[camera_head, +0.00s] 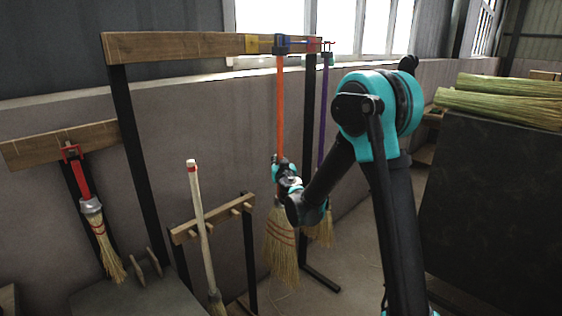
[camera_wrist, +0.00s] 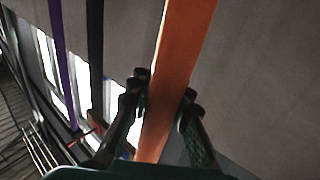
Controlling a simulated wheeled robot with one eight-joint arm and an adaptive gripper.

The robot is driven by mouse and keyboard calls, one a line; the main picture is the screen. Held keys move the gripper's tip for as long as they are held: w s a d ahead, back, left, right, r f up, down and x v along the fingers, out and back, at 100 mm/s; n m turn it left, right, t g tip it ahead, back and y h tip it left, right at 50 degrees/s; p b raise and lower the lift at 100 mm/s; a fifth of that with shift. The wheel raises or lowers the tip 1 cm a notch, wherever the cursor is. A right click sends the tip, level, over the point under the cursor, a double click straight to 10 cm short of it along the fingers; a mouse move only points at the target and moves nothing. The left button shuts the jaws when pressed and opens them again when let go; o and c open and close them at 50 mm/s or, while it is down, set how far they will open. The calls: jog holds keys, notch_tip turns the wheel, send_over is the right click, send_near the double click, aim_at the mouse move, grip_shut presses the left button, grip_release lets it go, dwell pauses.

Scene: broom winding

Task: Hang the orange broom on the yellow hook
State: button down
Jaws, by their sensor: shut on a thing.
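My gripper (camera_head: 281,168) is shut on the orange handle of the broom (camera_head: 280,115), low on the handle above the bristles. In the wrist view the fingers (camera_wrist: 163,98) sit on either side of the flat orange handle (camera_wrist: 182,40). The broom hangs upright, bristles down. Its top reaches the wooden rail beside a blue hook piece (camera_head: 283,42); I cannot tell whether it touches that piece. The yellow hook (camera_head: 252,43) is on the rail just left of the broom's top, and no broom shows on it. Its prong is too small to make out.
A purple-handled broom (camera_head: 323,110) hangs just right of the orange one and shows in the wrist view (camera_wrist: 62,65). A low rack (camera_head: 215,220) with a pale broom (camera_head: 200,220) stands at left front. A red-handled broom (camera_head: 84,180) hangs far left. A dark block (camera_head: 495,200) bears straw bundles.

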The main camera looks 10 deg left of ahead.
jog(key=shift+w+a+f, duration=0.25)
jog(key=shift+w+a, duration=0.3)
jog(key=shift+a, duration=0.15)
jog(key=shift+w+a+f, duration=0.2)
jog(key=shift+w+a, duration=0.35)
jog(key=shift+a, duration=0.15)
jog(key=shift+w+a+f, duration=0.25)
jog(key=shift+w+a, duration=0.3)
jog(key=shift+a, duration=0.15)
jog(key=c, duration=1.3)
grip_release()
